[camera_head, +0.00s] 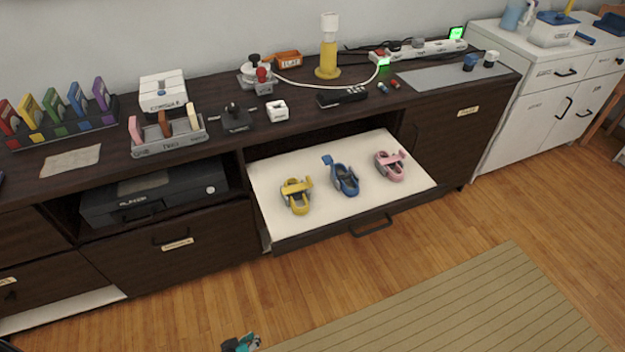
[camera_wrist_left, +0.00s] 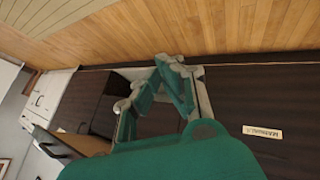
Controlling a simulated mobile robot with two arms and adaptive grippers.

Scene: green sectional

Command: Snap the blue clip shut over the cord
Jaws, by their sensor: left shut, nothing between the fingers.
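The blue clip (camera_head: 346,181) sits on the white base of the pulled-out drawer (camera_head: 275,222), between a yellow clip (camera_head: 296,198) and a pink clip (camera_head: 390,167). Its blue flap (camera_head: 327,160) stands up at the back left, so the clip looks open. A grey part shows inside it; whether this is the cord is too small to tell. My left gripper (camera_head: 241,343) shows at the bottom edge of the head view, well in front of the drawer and away from the clip. It is shut and empty; its fingers also show in the left wrist view (camera_wrist_left: 174,72). My right gripper is out of view.
The drawer front with its black handle (camera_head: 371,225) sticks out from the dark cabinet. The countertop above holds a console box (camera_head: 163,92), a yellow lamp (camera_head: 328,60), a remote (camera_head: 342,96) and a power strip (camera_head: 430,50). Wooden floor and a striped rug (camera_head: 470,310) lie clear in front.

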